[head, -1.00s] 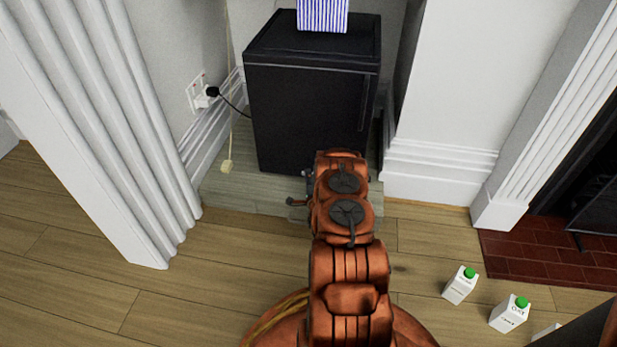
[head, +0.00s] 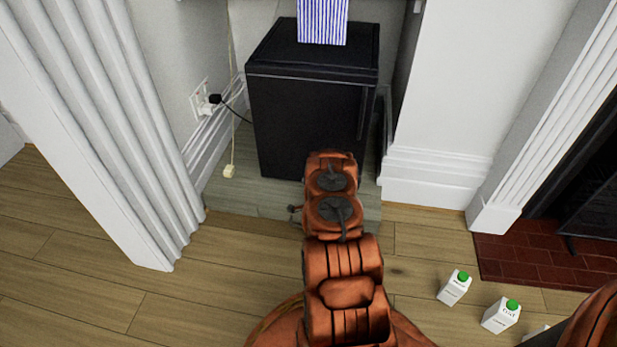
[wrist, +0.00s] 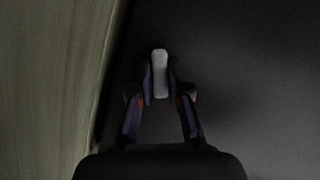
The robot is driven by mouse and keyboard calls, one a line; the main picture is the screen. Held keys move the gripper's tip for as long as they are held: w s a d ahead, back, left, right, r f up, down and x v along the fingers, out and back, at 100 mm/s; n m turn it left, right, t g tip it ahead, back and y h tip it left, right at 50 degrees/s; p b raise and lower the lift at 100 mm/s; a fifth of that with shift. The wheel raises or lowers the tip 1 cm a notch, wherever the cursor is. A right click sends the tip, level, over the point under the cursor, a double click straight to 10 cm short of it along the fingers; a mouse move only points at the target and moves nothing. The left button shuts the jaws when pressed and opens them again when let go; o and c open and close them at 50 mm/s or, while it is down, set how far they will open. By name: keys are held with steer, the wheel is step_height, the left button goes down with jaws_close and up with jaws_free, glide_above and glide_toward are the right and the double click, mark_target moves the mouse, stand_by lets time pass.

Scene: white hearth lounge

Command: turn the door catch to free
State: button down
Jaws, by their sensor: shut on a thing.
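The black mini fridge (head: 312,110) stands in the alcove, its door facing me and looking closed. A small pale grey upright piece, which looks like the door catch (wrist: 160,58), shows in the wrist view against the fridge's dark face. My gripper (wrist: 160,82) is shut on this catch, one finger on each side. The catch looks about upright in the wrist view. In the head view my own arm hides the catch and most of my gripper, low at the fridge's front.
A blue-striped box (head: 322,20) stands on the fridge. A plug and cord (head: 215,99) are at the left wall. White cartons with green caps (head: 454,288) stand on the floor at right, near the brick hearth (head: 530,257). A fluted white column (head: 105,130) is at left.

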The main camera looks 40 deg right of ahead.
steer(key=n+g+p, duration=0.1)
steer(key=p, duration=0.1)
steer(key=n+g+p, duration=0.1)
steer(key=n+p, duration=0.1)
steer(key=shift+w+r+n, duration=0.1)
steer(key=shift+r+n, duration=0.2)
steer(key=shift+r, duration=0.1)
steer(key=shift+f+n+g+p, duration=0.1)
steer(key=shift+n+g+p, duration=0.5)
steer(key=shift+n+p, duration=0.25)
steer(key=shift+a+f+n+g+h+p, duration=0.1)
steer(key=shift+n+g+h+p, duration=0.5)
steer(key=shift+n, duration=0.65)
steer(key=shift+w+n+g+h, duration=0.1)
steer(key=shift+n+g+h, duration=0.3)
steer(key=shift+n+g, duration=0.4)
steer(key=c, duration=1.1)
jaws_free()
